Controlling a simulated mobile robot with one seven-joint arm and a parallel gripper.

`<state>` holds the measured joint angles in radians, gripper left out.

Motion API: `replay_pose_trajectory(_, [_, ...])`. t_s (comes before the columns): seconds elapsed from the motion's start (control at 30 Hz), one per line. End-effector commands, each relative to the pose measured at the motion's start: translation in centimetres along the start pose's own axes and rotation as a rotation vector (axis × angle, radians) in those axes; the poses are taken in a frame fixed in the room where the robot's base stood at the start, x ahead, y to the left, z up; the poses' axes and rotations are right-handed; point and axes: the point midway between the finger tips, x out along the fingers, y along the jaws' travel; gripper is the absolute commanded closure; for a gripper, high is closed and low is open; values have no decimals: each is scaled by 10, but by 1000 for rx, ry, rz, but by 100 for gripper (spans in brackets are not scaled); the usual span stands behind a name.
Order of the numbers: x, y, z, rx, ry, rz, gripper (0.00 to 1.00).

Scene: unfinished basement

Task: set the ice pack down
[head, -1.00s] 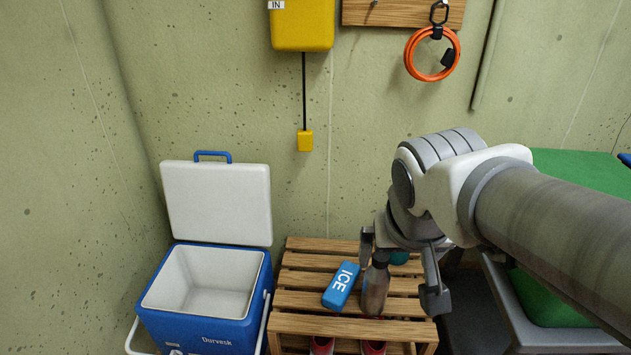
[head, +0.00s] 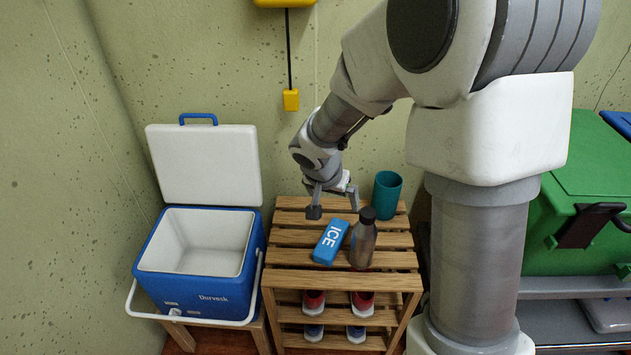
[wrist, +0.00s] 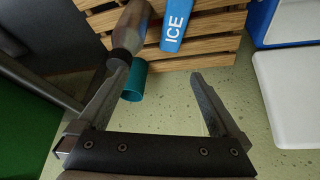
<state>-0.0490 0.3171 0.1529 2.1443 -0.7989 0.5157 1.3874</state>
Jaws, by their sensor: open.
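The blue ice pack (head: 331,242), marked ICE, lies flat on the top slats of the wooden rack (head: 287,278). It also shows at the top of the wrist view (wrist: 177,22). My gripper (head: 334,211) is open and empty, just behind and above the ice pack, apart from it. In the wrist view my open jaws (wrist: 160,82) have nothing between their tips but the wall and part of the rack beyond. The fingertips do not touch the ice pack.
A steel bottle (head: 363,243) stands right of the ice pack. A teal cup (head: 387,194) stands at the rack's back right. An open, empty blue cooler (head: 207,283) is at left. Shoes (head: 361,302) sit on the lower shelf. A green bin (head: 590,200) is at right.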

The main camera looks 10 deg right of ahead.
Motion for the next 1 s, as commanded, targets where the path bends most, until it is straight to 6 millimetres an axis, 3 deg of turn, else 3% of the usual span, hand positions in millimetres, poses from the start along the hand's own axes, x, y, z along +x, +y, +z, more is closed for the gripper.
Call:
replay_pose_trajectory(0.1, [25, -15, 8, 28, -21, -7, 0])
replay_pose_trajectory(0.3, [47, -30, 17, 59, -38, -20, 0])
replay_pose_trajectory(0.47, [64, -32, 20, 66, -42, -21, 0])
replay_pose_trajectory(0.8, [136, -33, 24, 67, -42, -21, 0])
replay_pose_trajectory(1.0, [166, -33, 24, 66, -40, -21, 0])
